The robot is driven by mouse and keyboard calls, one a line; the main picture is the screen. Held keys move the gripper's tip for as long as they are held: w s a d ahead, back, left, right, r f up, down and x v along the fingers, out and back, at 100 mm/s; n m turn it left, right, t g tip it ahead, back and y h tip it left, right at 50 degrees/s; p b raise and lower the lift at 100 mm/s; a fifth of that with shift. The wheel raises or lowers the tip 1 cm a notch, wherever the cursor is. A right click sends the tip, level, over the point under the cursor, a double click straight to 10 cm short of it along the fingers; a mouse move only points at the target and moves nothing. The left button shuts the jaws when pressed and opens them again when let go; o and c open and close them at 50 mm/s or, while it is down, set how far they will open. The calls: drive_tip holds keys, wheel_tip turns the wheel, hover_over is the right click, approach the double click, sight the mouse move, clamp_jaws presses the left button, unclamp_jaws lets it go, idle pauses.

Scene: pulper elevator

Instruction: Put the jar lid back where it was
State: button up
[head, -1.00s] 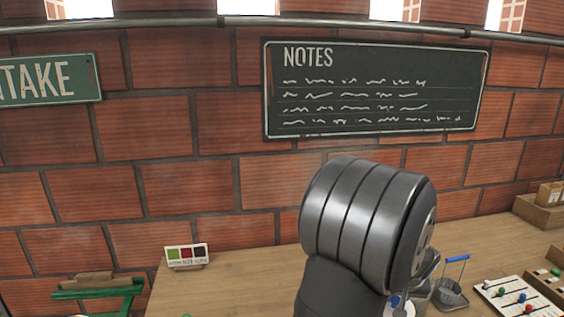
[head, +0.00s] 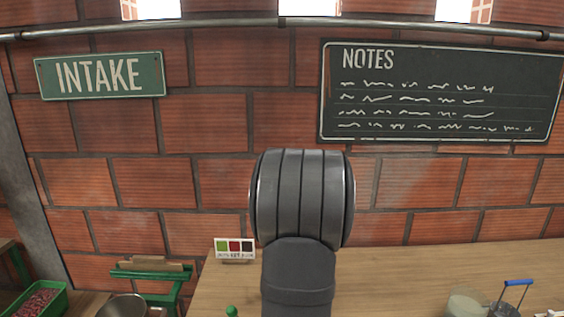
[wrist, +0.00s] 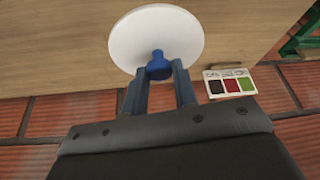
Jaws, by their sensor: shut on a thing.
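The jar lid (wrist: 150,35) is a round white disc with a blue knob (wrist: 158,68). In the wrist view my gripper (wrist: 160,78) has its two fingers closed on either side of the knob, with the disc beyond the fingertips. The lid appears over the wooden bench, apart from other things. In the head view my arm hides the gripper and lid. A pale, round, glassy vessel (head: 466,302), possibly the jar, stands at the lower right of the head view, cut by the frame edge. I cannot tell its contents.
A small metal pail (head: 505,309) with a blue handle stands right of the pale vessel. A colour card (head: 235,250) stands on the wooden bench (head: 400,275) and shows near the gripper in the wrist view (wrist: 229,82). A green tray (head: 38,299) and metal bowl (head: 126,306) are at left.

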drive_tip(key=shift+n, duration=0.4)
drive_tip(key=a, duration=0.4)
drive_tip(key=shift+w+a, duration=0.15)
drive_tip(key=s+d+r+m+h, duration=0.1)
drive_tip(key=s+d+r+m, duration=0.15)
drive_tip(key=d, duration=1.25)
drive_tip(key=s+d+r+m+h, duration=0.1)
drive_tip(key=d+r+m, duration=0.25)
drive_tip(key=d, duration=1.15)
drive_tip(key=s+d+r+m+g+h, duration=0.1)
drive_tip(key=s+d+r+m, duration=0.2)
drive_tip(key=s+d, duration=0.8)
drive_tip(key=s+d+r+m+h, duration=0.1)
drive_tip(key=s+d+r+m, duration=0.15)
drive_tip(key=s+d, duration=0.9)
drive_tip(key=w+f, duration=0.3)
drive_tip(key=w, duration=0.4)
drive_tip(key=w+f, duration=0.4)
drive_tip(key=w, duration=0.3)
drive_tip(key=shift+m, duration=0.45)
drive_tip(key=shift+f, duration=2.15)
clamp_jaws()
